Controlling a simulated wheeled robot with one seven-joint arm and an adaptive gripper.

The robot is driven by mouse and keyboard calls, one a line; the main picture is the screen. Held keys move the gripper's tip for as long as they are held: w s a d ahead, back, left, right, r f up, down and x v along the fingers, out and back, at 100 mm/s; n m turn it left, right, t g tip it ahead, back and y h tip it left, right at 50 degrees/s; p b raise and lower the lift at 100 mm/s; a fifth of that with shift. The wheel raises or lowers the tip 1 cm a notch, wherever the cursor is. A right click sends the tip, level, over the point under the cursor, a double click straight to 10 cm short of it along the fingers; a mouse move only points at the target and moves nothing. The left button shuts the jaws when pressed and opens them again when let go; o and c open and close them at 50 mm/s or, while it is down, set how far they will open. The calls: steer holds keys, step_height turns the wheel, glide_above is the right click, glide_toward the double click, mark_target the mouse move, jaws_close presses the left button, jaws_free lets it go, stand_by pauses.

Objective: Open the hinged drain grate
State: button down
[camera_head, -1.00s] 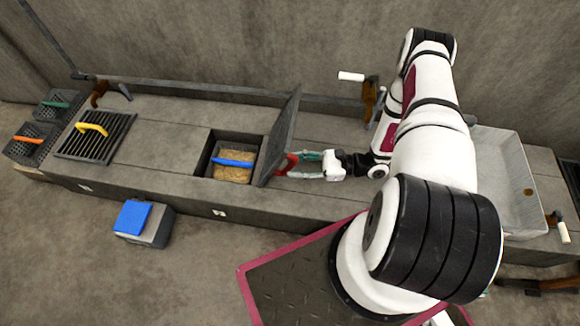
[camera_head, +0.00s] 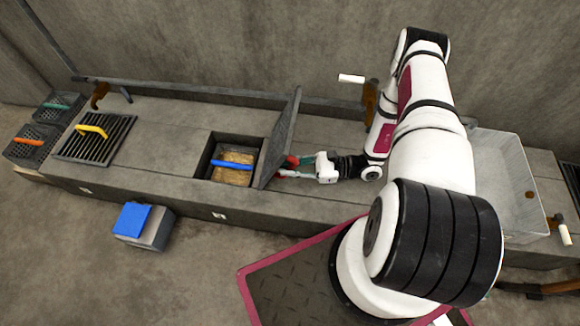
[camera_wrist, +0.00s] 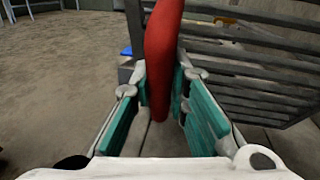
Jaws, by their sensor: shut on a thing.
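The hinged drain grate (camera_head: 280,139) stands raised and nearly upright at the right edge of a square opening in the stone bench. Its dark bars (camera_wrist: 250,72) fill the right of the wrist view. Its red handle (camera_wrist: 162,55) faces right, towards my gripper (camera_head: 293,167). My gripper's teal pads (camera_wrist: 160,115) are shut on the red handle, one on each side. In the opening, a basket of grain (camera_head: 233,177) with a blue handle (camera_head: 232,163) is uncovered.
A flat grate (camera_head: 75,146) with a yellow handle lies left on the bench. Two dark baskets (camera_head: 27,154) sit at the far left. A grey box with a blue top (camera_head: 133,217) stands on the floor. A large pale basin (camera_head: 508,165) is at the right, behind my arm.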

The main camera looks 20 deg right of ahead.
mark_target(279, 163)
steer(key=shift+w+a+r+g+h+p, duration=0.15)
steer(key=shift+w+a+r+h+p, duration=0.25)
steer(key=shift+p, duration=0.55)
steer(key=shift+w+a+r+g+h+p, duration=0.15)
steer(key=shift+a+r+h+p, duration=0.25)
steer(key=shift+p, duration=0.5)
steer(key=shift+w+a+r+h+p, duration=0.25)
steer(key=shift+a+h+p, duration=0.2)
steer(key=shift+p, duration=0.3)
steer(key=shift+f, duration=0.1)
steer(key=c, duration=1.5)
jaws_free()
steer(key=shift+c, duration=0.2)
steer(key=v, duration=1.2)
steer(key=shift+w, duration=0.2)
steer(key=shift+d, duration=0.1)
